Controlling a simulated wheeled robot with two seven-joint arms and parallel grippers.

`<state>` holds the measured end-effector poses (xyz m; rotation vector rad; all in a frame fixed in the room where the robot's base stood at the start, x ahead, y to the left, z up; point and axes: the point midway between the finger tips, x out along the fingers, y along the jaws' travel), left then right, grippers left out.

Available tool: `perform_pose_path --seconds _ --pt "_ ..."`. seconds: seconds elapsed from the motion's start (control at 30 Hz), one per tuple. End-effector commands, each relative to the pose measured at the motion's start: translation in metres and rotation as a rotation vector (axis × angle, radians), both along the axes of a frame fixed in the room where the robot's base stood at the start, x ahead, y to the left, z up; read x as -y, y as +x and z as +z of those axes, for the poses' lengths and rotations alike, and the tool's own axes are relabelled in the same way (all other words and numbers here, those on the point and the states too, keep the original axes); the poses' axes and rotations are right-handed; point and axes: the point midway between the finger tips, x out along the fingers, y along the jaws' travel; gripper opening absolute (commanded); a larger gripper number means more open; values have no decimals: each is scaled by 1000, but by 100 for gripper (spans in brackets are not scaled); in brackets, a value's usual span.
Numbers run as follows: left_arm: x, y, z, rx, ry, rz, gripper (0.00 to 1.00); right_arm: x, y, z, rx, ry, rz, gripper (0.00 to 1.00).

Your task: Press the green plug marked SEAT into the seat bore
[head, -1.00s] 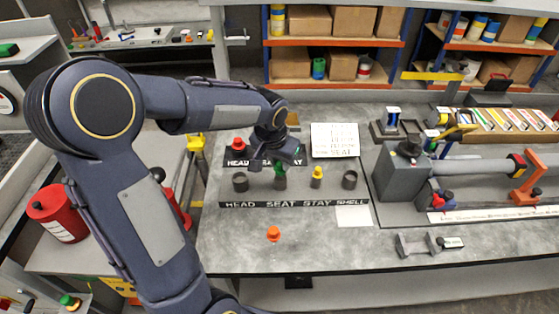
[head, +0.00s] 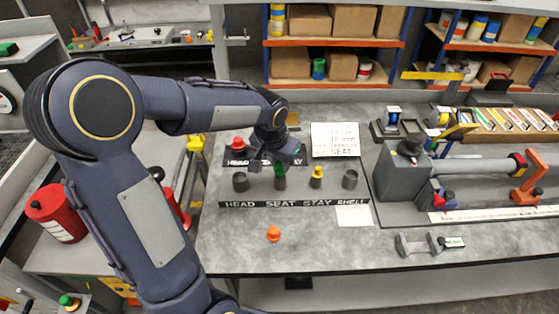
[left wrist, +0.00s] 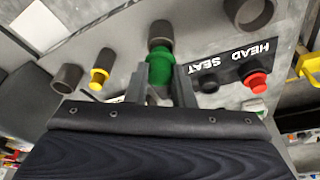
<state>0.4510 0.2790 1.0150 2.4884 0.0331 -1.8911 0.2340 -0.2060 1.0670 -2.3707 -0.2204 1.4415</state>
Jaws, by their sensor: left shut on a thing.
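The green plug (left wrist: 160,68) is gripped between the fingers of my left gripper (left wrist: 158,92) in the left wrist view. In the head view the green plug (head: 279,169) shows just under the left gripper (head: 282,163), over the SEAT bore (head: 280,184). The SEAT bore is a short dark upright tube, and it also shows in the left wrist view (left wrist: 160,32). The plug is in line with the tube and appears to meet its mouth. How deep it sits is hard to tell. My right gripper is in neither current view.
The HEAD bore (head: 240,182) and SHELL bore (head: 350,180) look empty. A yellow plug (head: 317,172) stands in the STAY bore. A red plug (head: 238,144) is on the rear strip. An orange plug (head: 273,234) stands on the bench. A white sign (head: 336,141) stands behind.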

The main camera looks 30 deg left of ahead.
Motion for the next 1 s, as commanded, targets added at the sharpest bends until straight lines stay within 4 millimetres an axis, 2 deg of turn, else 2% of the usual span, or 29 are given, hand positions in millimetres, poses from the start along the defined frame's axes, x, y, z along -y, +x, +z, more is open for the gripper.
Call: perform_pose_path --seconds 1.0 --pt "0 0 -25 -2 0 0 0 0 0 -22 0 0 0 40"
